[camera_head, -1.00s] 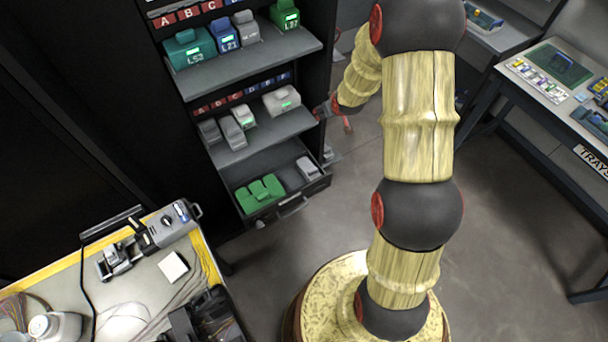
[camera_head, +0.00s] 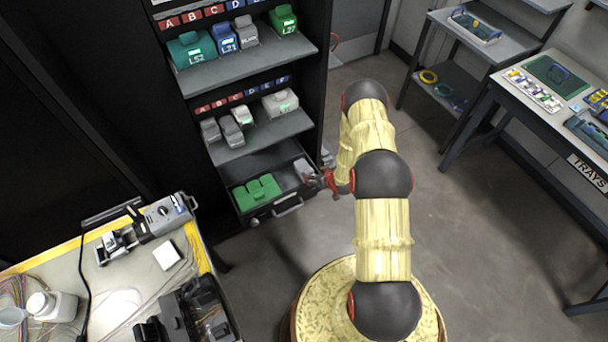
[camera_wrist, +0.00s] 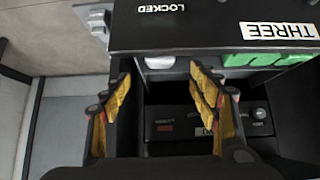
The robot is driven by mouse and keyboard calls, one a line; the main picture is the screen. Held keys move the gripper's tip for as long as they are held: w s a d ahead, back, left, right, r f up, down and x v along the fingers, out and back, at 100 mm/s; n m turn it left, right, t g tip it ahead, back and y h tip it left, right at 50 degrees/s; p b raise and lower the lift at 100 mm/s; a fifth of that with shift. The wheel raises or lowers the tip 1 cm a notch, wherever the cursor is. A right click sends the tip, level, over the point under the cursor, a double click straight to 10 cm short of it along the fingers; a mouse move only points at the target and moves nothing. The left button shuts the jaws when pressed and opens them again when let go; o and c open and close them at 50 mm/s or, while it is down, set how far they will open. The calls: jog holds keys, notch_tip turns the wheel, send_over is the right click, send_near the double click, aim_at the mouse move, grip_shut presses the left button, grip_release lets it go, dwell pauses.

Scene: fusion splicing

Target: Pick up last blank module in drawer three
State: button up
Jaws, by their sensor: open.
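The open drawer (camera_head: 262,219) at the bottom of the black cabinet holds a green block (camera_head: 257,190) on its left. A grey module (camera_head: 302,168) is at its right end, partly hidden by my gripper (camera_head: 322,180). In the wrist view, my gripper (camera_wrist: 160,92) is open, its yellow-padded fingers apart. A pale grey piece (camera_wrist: 160,62), seemingly the blank module, shows between and beyond the fingertips, mostly hidden by a dark panel (camera_wrist: 190,32) lettered LOCKED and THREE. Nothing is visibly held. I cannot tell whether a finger touches it.
Shelves (camera_head: 250,62) with teal, blue, grey and green modules stand above the drawer. A workbench (camera_head: 90,262) with a splicing device (camera_head: 150,228) is at lower left. A trays table (camera_head: 545,110) is at right. The floor (camera_head: 480,230) between is clear.

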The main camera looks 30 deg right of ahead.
aim_at(309, 171)
jog(key=b+x, duration=0.2)
jog(key=x, duration=0.5)
jog(key=shift+f, duration=0.1)
jog(key=shift+c, duration=0.4)
jog(key=c, duration=1.5)
grip_shut()
